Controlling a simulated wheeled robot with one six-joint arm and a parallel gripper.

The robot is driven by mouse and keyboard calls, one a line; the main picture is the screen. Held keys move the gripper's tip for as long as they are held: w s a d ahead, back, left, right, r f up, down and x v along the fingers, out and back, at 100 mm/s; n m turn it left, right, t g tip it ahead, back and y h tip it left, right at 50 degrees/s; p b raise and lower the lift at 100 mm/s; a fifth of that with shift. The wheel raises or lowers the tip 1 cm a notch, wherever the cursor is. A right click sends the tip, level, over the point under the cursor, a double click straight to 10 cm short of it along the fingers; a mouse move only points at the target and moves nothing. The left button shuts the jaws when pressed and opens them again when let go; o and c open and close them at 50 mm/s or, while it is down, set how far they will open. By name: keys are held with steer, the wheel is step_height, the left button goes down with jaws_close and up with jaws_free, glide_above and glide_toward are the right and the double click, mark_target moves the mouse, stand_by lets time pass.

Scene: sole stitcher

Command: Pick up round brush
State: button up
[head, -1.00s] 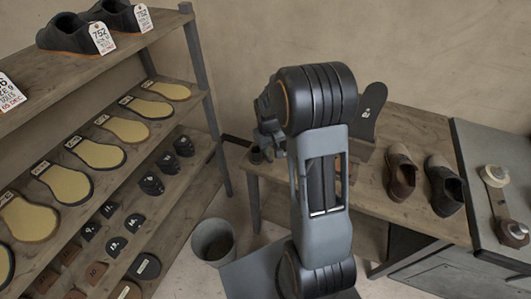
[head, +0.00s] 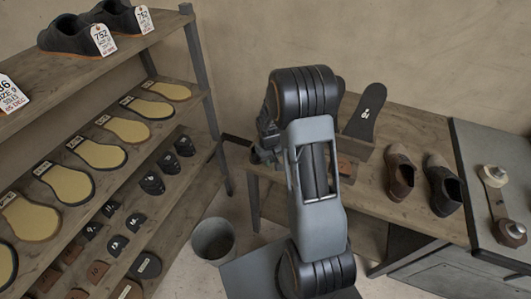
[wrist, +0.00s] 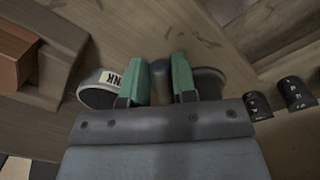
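In the wrist view, my gripper (wrist: 161,78) has its two green fingers apart, one on each side of a dark, blunt upright piece. This piece appears to be the handle of the round brush (wrist: 161,74). I cannot tell whether the fingers touch it; its lower part is hidden behind the gripper body. In the head view, my gripper is at the left end of the wooden bench, mostly hidden by my arm, and the brush cannot be made out there.
A round tin marked INK (wrist: 97,92) is close beside the left finger. A dark round thing (wrist: 210,83) is close beside the right finger. A brown block (wrist: 14,58) lies at the left. Shoes (head: 400,172) stand farther right on the bench (head: 415,125); shelves (head: 160,125) stand left.

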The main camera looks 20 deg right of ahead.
jaws_close()
steer(key=shift+r, duration=0.2)
